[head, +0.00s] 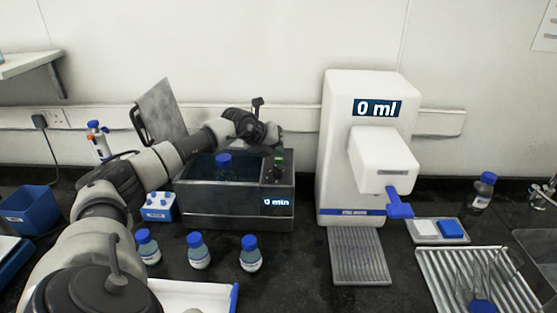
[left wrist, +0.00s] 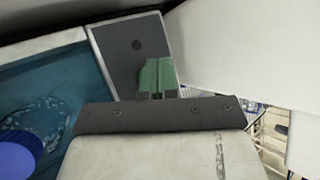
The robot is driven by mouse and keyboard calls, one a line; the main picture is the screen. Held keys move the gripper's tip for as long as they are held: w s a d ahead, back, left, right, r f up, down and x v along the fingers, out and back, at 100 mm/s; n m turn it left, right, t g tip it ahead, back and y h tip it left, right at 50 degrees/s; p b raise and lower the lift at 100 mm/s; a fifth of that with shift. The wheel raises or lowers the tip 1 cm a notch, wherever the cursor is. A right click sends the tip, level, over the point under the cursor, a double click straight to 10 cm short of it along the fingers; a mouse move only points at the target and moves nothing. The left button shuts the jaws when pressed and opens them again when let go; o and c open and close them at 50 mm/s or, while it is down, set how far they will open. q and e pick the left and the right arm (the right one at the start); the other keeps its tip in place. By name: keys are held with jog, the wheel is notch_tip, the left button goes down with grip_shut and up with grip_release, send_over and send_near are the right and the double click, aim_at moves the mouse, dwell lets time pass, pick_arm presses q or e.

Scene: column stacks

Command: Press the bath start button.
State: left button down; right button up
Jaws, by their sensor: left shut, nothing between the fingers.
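The water bath (head: 235,214) is a grey metal box with its lid (head: 162,115) standing open behind it. Its front display (head: 276,202) reads "0 min". A blue-capped bottle (head: 223,161) stands in the bath, and its cap shows in the left wrist view (left wrist: 14,156). My left gripper (head: 278,160) points down over the right end of the bath. In the left wrist view its green fingertips (left wrist: 157,78) are shut and empty over the grey control panel (left wrist: 112,48).
A white dispenser (head: 338,150) reading "0 ml" stands right of the bath. Several blue-capped bottles (head: 198,253) stand in front of the bath. A small blue-and-white rack (head: 158,212) is at its left. A ridged metal tray (head: 450,285) lies at the front right.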

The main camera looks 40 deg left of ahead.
aim_at(277, 158)
pick_arm(q)
jog(key=shift+f+b, duration=0.35)
jog(key=shift+f, duration=0.35)
dwell(0.6)
jog(key=shift+r, duration=0.1)
jog(key=shift+r+p, duration=0.6)
jog(key=shift+r, duration=0.2)
jog(key=shift+r+p, duration=1.8)
jog(key=shift+r, duration=0.75)
jog(key=shift+f, duration=0.15)
